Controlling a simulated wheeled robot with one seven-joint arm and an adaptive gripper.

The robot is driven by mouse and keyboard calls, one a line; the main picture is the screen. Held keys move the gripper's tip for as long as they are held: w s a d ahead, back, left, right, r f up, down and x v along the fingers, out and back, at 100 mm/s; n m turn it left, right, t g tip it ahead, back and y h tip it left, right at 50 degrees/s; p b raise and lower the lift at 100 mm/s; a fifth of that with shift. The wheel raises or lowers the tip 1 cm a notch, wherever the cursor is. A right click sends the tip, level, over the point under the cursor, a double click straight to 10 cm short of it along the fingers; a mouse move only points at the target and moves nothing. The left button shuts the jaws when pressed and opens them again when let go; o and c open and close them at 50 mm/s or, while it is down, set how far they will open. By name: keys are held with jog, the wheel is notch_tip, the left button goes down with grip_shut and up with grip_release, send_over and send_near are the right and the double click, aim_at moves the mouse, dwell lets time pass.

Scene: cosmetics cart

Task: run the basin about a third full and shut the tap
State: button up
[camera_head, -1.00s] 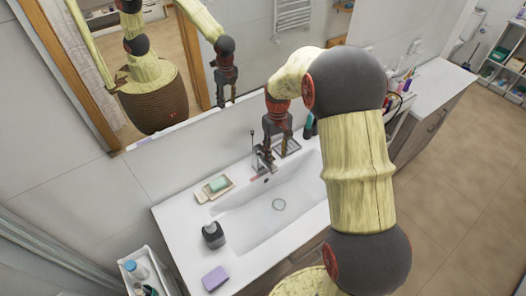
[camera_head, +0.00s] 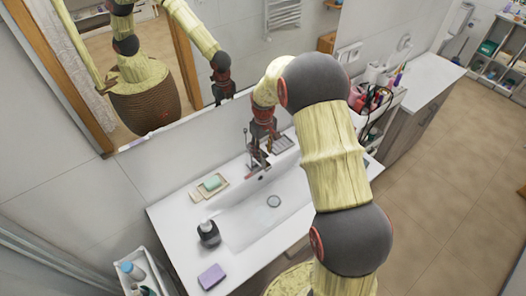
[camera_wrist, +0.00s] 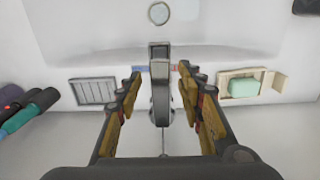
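The basin (camera_head: 240,222) is white and looks empty, with its round drain (camera_head: 273,201) bare; the drain also shows at the top of the wrist view (camera_wrist: 159,13). The chrome tap (camera_wrist: 160,92) stands at the basin's back edge, and I see no water running from it. My gripper (camera_wrist: 160,72) is open, with one finger on each side of the tap and visible gaps between. In the head view my gripper (camera_head: 258,155) is right at the tap and hides much of it.
A green soap (camera_head: 212,183) in its dish, a dark dispenser (camera_head: 208,232) and a purple sponge (camera_head: 211,276) lie on the left counter. A mirror (camera_head: 190,95) hangs behind.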

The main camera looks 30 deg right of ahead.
jog(key=shift+c, duration=1.3)
grip_shut()
